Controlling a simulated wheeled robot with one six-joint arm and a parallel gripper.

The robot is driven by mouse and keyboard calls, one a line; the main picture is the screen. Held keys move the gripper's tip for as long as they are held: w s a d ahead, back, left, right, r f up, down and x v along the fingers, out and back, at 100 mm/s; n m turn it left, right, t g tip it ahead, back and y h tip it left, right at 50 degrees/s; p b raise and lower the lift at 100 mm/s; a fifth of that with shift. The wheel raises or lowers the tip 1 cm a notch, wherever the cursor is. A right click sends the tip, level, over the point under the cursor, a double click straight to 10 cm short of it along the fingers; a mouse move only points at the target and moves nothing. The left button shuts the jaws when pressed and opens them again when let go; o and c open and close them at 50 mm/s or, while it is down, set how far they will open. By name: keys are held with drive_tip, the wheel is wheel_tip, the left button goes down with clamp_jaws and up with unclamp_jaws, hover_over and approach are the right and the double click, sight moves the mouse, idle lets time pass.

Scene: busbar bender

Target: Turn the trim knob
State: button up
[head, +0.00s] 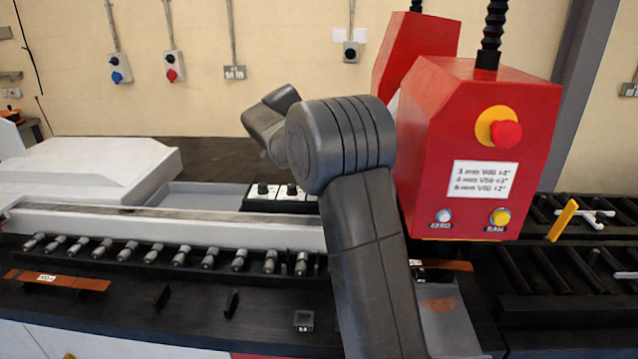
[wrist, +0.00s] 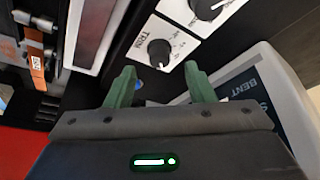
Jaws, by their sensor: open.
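The trim knob (wrist: 159,52) is a round black knob with a white pointer line, on a white panel (wrist: 137,46) lettered TRIM, in the wrist view. My gripper (wrist: 160,82) has two green fingers standing apart with nothing between them. The trim knob lies just beyond the fingertips, roughly in line with the gap, and they do not appear to touch it. In the head view, black knobs (head: 263,189) on white panels show behind the rail, beside my arm. My gripper is hidden behind my arm there.
A second knob (wrist: 207,8) is on the neighbouring white panel. In the head view, the red bender housing (head: 475,135) stands right of my arm, and a row of grey rollers (head: 182,257) lies in front.

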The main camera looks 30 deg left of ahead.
drive_tip(key=v, duration=1)
drive_tip(key=shift+r, duration=0.2)
drive_tip(key=shift+s+f, duration=0.1)
drive_tip(key=x, duration=1.3)
drive_tip(key=shift+f, duration=0.3)
